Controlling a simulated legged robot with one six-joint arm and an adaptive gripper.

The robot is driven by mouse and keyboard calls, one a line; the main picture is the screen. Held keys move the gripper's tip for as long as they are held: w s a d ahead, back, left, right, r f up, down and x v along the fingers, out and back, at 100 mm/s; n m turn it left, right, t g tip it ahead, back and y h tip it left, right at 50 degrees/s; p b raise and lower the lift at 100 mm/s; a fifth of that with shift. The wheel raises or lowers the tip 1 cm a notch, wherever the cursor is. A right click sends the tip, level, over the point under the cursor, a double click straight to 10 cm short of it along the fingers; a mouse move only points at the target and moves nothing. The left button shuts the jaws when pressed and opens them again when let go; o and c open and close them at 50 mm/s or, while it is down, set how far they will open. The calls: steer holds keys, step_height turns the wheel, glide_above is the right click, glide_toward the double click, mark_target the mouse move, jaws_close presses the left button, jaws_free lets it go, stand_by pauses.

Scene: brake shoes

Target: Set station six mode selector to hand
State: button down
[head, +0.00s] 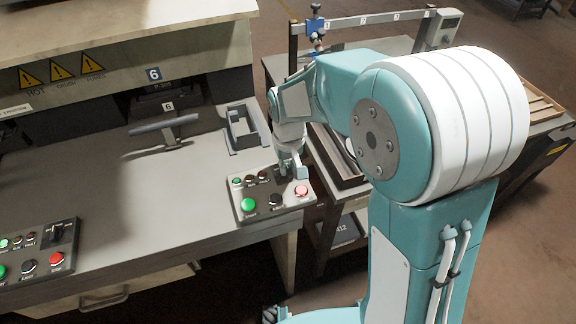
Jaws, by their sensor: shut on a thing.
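The station six control panel (262,191) is a grey box at the right front corner of the machine table. It bears a large green button (249,204), a black eject knob (276,199), a pale red button (301,191) and small indicator lamps along its upper edge. My gripper (291,173) is down at the panel's upper right part and is shut on the mode selector there. The gripper's fingers hide most of the selector, so I cannot read its position.
A second control panel (40,250) lies at the lower left with a black selector. A grey holder (241,128) and a dark bar on a stand (165,127) are on the table behind the panel. A cart with a rail (360,19) stands close on the right.

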steer(key=shift+s+f, duration=0.1)
steer(key=shift+s, duration=0.05)
steer(key=c, duration=0.7)
jaws_free()
steer(key=shift+r, duration=0.4)
step_height(320, 180, up, 11)
steer(key=shift+a+r, duration=0.1)
